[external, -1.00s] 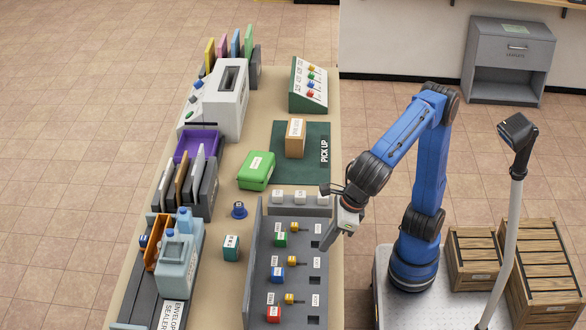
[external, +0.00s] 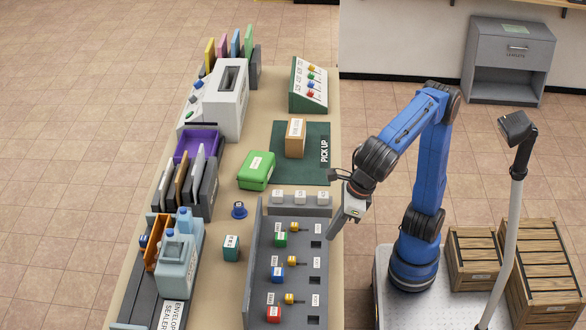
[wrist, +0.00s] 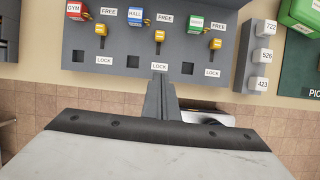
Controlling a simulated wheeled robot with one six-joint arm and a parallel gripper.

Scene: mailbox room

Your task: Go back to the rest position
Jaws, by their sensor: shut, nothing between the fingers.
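My blue arm stands on its base to the right of the counter in the external view. My gripper (external: 333,235) hangs down at the counter's right edge, beside the grey lock panel (external: 257,300). In the wrist view my gripper (wrist: 160,82) has its fingers together, with nothing between them. Whether the fingertips clear the panel edge is hard to tell.
Wooden crates (external: 475,258) and a grey post (external: 507,225) stand right of my arm. Floor tiles are bare at left.

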